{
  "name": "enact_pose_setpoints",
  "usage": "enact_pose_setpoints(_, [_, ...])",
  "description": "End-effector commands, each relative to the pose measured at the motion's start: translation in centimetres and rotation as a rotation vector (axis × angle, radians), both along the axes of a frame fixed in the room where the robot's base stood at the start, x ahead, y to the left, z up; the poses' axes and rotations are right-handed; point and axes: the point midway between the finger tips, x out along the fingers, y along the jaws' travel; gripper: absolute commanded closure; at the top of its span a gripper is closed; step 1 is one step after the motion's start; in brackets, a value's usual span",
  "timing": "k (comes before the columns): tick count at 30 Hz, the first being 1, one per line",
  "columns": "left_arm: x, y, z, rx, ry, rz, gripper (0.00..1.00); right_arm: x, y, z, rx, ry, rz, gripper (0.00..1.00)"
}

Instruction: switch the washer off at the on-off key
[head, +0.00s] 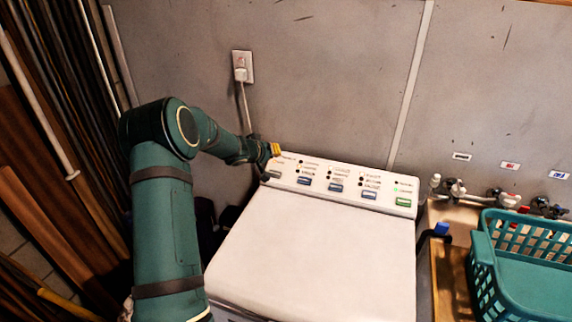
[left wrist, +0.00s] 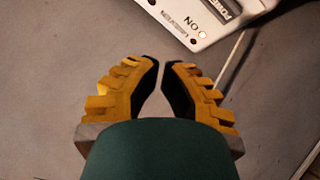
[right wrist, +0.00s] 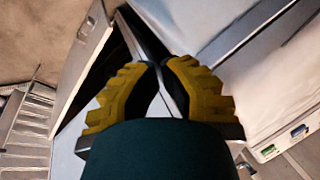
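The white washer (head: 312,255) stands in the middle of the head view, its lid down. Its control panel (head: 340,165) carries a grey key (head: 272,174) at the left end, blue keys, and a green key (head: 404,202) at the right end. In the left wrist view a dark key marked POWER (left wrist: 222,9) is cut off by the top edge, near an ON label and a pale lamp (left wrist: 202,33). My left gripper (head: 275,150) is shut and empty, above the panel's left end. My right gripper (right wrist: 160,64) is shut and empty, outside the head view.
A wall outlet with a plug (head: 241,70) is behind the washer. A teal basket (head: 482,262) and several taps (head: 500,196) are at the right. Long boards (head: 50,200) lean at the left. The washer lid is clear.

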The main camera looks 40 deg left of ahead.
Motion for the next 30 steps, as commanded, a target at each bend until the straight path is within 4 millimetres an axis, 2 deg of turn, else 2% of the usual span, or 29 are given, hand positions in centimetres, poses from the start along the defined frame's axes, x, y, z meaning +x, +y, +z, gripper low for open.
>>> enact_pose_setpoints(16, [0.1,0.0,-0.5,0.001,0.0,-0.001,1.0,0.0,0.0,-0.5,-0.001,0.001,0.0,1.0])
enact_pose_setpoints(30, [2.0,0.6,-5.6,0.001,-0.001,0.0,1.0,-0.3,0.3,-6.4,-0.008,0.01,0.004,1.0])
